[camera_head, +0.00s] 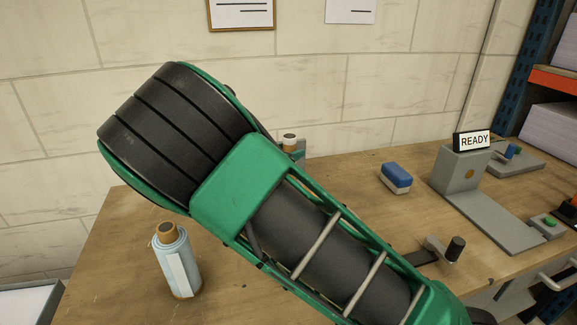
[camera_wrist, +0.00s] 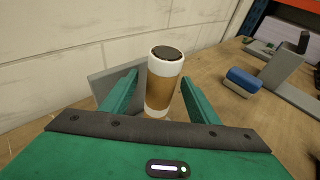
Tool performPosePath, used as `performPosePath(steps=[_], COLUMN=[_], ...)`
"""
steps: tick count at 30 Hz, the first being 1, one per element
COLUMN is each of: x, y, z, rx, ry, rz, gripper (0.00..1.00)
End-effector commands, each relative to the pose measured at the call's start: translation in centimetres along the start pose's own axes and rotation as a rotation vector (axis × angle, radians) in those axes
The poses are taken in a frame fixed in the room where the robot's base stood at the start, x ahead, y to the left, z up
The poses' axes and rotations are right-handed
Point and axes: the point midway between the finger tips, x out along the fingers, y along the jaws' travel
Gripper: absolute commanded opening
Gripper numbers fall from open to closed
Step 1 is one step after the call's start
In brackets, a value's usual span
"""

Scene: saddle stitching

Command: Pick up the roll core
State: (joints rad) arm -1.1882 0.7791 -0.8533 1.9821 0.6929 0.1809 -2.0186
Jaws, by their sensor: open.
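A white cylinder with a brown middle band and a dark top, which looks like the roll core (camera_wrist: 163,70), stands upright in the wrist view. My gripper (camera_wrist: 160,84) is open, with one green finger on each side of the cylinder. Its lower part shows between the fingers. I cannot tell whether either finger touches it. In the head view my arm hides most of this area; only the top of a small white-and-brown cylinder (camera_head: 289,140) shows behind the arm.
A light blue roll with a brown core end (camera_head: 177,262) stands at the bench's left. A blue-and-white block (camera_head: 396,178) and a grey device with a READY sign (camera_head: 473,141) are to the right. A grey panel (camera_wrist: 104,88) is behind the left finger. The wall is close behind.

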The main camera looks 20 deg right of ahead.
Motion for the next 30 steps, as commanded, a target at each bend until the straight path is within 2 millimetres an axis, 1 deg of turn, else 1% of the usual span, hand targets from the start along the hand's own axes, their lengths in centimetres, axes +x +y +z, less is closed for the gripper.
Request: performPosePath(steps=[1, 3, 9, 10, 11, 12, 14, 15, 16, 17, 25, 30], x=[0.7, 1.2, 1.3, 1.2, 1.2, 1.2, 1.2, 1.2, 1.2, 1.2, 1.1, 0.8], y=[-0.1, -0.1, -0.1, -0.1, 0.0, 0.0, 0.0, 0.0, 0.0, 0.0, 0.0, 0.1], z=[0.0, 0.0, 0.0, 0.0, 0.0, 0.0, 0.0, 0.0, 0.0, 0.0, 0.1, 1.0], rx=[0.0, 0.0, 0.0, 0.0, 0.0, 0.0, 0.0, 0.0, 0.0, 0.0, 0.0, 0.003], ry=[-0.001, 0.0, 0.0, 0.0, 0.0, 0.0, 0.0, 0.0, 0.0, 0.0, 0.0, 0.0], rz=[-0.003, -0.002, -0.001, -0.001, -0.001, 0.0, 0.0, 0.0, 0.0, 0.0, 0.001, 0.002], gripper=[0.55, 0.55, 0.55, 0.53, 0.45, 0.36, 0.22, 0.12, 0.05, 0.0, 0.0, 0.0])
